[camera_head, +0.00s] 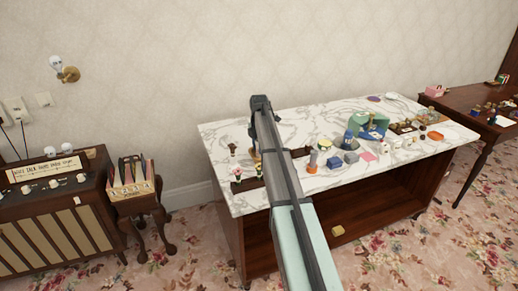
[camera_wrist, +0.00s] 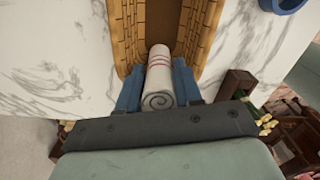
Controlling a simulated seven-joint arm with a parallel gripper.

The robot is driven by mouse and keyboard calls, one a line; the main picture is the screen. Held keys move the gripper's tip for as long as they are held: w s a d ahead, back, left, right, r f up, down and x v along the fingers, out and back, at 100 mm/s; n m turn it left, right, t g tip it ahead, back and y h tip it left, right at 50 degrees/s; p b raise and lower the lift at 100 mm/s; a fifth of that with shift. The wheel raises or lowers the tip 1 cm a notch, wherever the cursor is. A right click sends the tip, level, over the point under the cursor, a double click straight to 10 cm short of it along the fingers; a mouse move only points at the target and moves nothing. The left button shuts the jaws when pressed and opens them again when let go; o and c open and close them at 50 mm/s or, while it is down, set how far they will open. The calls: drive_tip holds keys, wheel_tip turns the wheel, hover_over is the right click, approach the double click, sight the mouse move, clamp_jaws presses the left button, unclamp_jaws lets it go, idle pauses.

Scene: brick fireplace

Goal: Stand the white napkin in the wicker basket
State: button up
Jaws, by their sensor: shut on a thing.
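The white napkin (camera_wrist: 159,78) is a roll with red stripes and a spiral end, seen in the wrist view. My gripper (camera_wrist: 158,72) is shut on it, with one blue finger on each side. The wicker basket (camera_wrist: 124,38) is tan and woven, with a brown inside, at the top middle of the wrist view. The napkin's far end overlaps the basket's opening between its side walls. I cannot tell how deep it reaches. In the head view my arm hides the napkin, and I cannot make out the basket.
A blue round thing (camera_wrist: 284,4) is at the wrist view's top right. Bare marble lies left of the basket.

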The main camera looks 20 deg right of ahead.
drive_tip(key=shift+f, duration=0.35)
drive_tip(key=shift+f, duration=0.1)
drive_tip(key=o, duration=0.7)
drive_tip(key=shift+o, duration=0.2)
wheel_tip(320, 180, up, 12)
drive_tip(key=shift+r, duration=0.1)
